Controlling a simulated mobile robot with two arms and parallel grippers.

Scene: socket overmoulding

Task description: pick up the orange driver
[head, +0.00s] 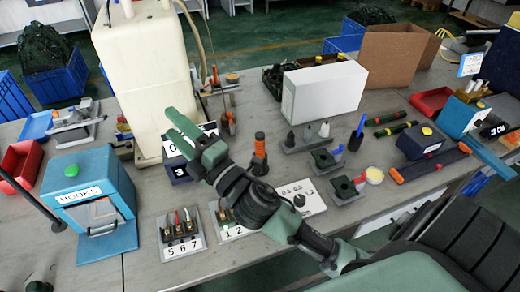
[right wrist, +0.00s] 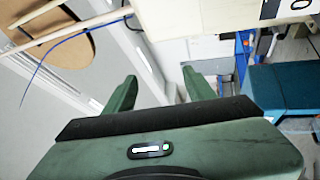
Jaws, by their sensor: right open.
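The orange driver (head: 260,143) stands upright in a dark holder on the workbench, near the middle of the head view. Its orange handle points up, and its lower part is hidden in the holder. My right gripper (head: 170,122) is to the left of the driver, in front of the big cream container, with its fingers pointing up and left. Its fingers are apart with nothing between them, as the right wrist view (right wrist: 160,88) also shows. The driver does not show in the right wrist view. I cannot make out my left gripper.
A cream container (head: 146,70) stands behind my right gripper. A blue HOOKS box (head: 88,190) is at left. Numbered connector trays (head: 181,247) lie at the front. A white box (head: 324,92) and small black fixtures (head: 343,187) are to the right of the driver.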

